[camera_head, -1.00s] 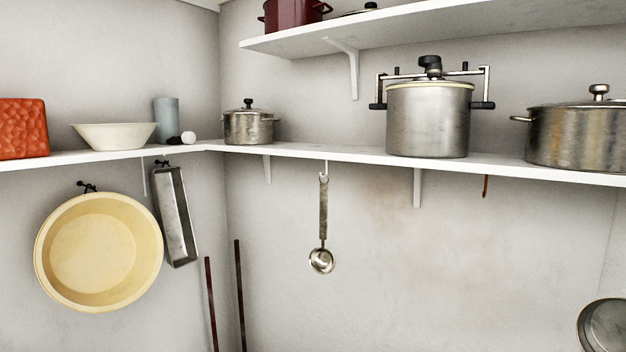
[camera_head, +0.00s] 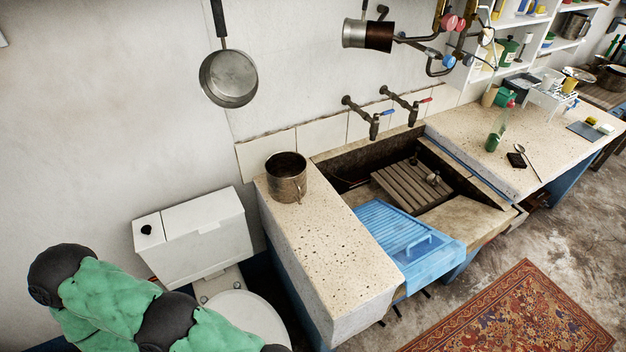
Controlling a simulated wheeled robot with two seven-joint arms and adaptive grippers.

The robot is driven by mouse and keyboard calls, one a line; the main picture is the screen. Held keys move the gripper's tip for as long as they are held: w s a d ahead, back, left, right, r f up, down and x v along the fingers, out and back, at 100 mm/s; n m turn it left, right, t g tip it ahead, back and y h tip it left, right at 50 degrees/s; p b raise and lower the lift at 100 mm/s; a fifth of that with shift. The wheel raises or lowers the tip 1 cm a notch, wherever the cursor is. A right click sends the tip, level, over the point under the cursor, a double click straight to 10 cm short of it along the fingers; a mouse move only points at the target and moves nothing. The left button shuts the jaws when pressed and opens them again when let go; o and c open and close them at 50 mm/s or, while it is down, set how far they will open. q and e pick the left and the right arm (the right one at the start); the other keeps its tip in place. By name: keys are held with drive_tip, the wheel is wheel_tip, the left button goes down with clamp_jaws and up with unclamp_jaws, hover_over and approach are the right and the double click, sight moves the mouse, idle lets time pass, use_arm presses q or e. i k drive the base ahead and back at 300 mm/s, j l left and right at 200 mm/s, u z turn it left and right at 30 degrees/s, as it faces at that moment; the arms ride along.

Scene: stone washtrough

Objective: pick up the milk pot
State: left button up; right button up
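A worn metal pot with a side handle, which looks like the milk pot (camera_head: 287,178), stands upright on the left end of the speckled stone counter (camera_head: 330,262), left of the sink. Its open top faces up and its inside looks dark. A green and black arm of mine comes in at the lower left, well apart from the pot. Neither gripper is in view.
A toilet (camera_head: 195,240) stands left of the counter. The stone sink (camera_head: 462,218) holds a wooden slatted rack (camera_head: 412,186), and a blue drainer (camera_head: 400,240) lies across its left part. A pan (camera_head: 229,78) hangs on the wall. Counter in front of the pot is clear.

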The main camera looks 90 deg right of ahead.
sight(287, 171)
drive_tip(key=z, duration=2.95)
drive_tip(key=l+u, duration=0.4)
drive_tip(key=l, duration=0.2)
drive_tip(key=k+l+u, duration=0.1)
drive_tip(key=l+u, duration=0.3)
drive_tip(key=l, duration=0.25)
